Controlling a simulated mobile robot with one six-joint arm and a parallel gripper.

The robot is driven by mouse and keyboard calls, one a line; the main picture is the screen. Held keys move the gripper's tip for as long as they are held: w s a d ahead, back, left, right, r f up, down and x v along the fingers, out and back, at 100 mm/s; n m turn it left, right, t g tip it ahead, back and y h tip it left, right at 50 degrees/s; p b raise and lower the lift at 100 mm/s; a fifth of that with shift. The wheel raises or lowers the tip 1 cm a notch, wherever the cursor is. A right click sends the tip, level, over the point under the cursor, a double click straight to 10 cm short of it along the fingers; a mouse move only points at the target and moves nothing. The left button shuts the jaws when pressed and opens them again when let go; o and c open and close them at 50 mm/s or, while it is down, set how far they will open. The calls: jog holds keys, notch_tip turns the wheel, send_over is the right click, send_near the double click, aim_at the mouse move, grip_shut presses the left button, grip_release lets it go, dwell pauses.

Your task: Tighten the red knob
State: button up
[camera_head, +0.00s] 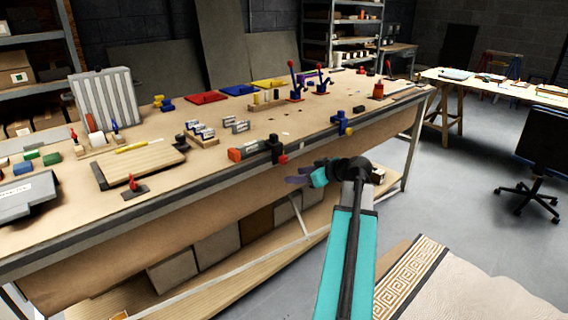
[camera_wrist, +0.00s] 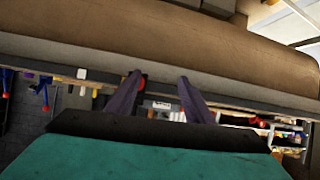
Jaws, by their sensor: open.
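A red knob (camera_head: 283,159) sits on a dark clamp (camera_head: 275,147) at the front edge of the workbench. In the wrist view a small red part (camera_wrist: 142,85) shows beside the left finger, partly hidden; I cannot tell for sure that it is the same knob. My gripper (camera_head: 296,180) is just below and in front of the bench edge, a little to the right of the knob and apart from it. Its two purple fingers (camera_wrist: 159,78) are spread with nothing held between them.
The long workbench (camera_head: 230,168) carries an orange-and-dark tool (camera_head: 248,152) beside the clamp, and a blue clamp (camera_head: 341,124) grips its edge further right. A red-handled toggle clamp (camera_head: 133,187) stands near the front left. Boxes lie on the lower shelf. The floor (camera_head: 455,190) at right is open.

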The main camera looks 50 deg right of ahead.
aim_at(285, 160)
jog(key=s+d+r+t+h, duration=0.1)
jog(key=s+d+r, duration=0.2)
jog(key=r, duration=0.2)
jog(key=shift+d+r, duration=0.25)
jog(key=shift+r, duration=0.1)
jog(key=p+x, duration=0.1)
jog(key=x, duration=1.2)
jog(key=shift+w+f+p, duration=0.25)
jog(key=shift+w+p, duration=0.1)
jog(key=shift+c, duration=0.5)
